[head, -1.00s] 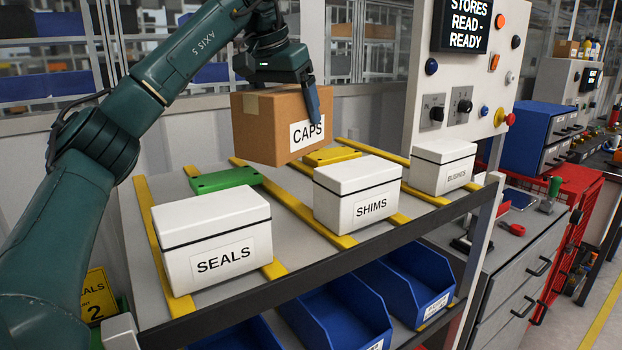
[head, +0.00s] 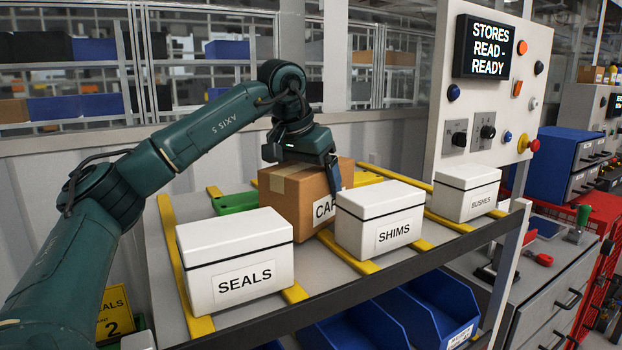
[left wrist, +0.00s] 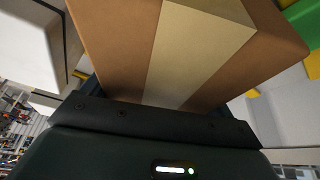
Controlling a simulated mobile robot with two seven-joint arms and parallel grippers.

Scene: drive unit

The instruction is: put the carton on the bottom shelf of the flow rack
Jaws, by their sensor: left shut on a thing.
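The carton (head: 293,203) is a brown box with a tan tape strip and a white CAPS label, partly hidden behind the SHIMS box. My left gripper (head: 318,172) is shut on the carton from above; one finger shows down its right side. The carton is low over the top shelf, between the SEALS and SHIMS boxes; I cannot tell whether it touches the shelf. In the left wrist view the carton's taped top (left wrist: 195,50) fills the middle. The flow rack's top shelf (head: 330,272) has yellow rails; blue bins (head: 355,325) sit on the level below. My right gripper is not in view.
White boxes labelled SEALS (head: 236,262), SHIMS (head: 380,218) and BUSHES (head: 467,193) stand along the shelf front. A green block (head: 234,203) lies behind SEALS. A control panel (head: 487,110) with knobs and a red button stands at the right end.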

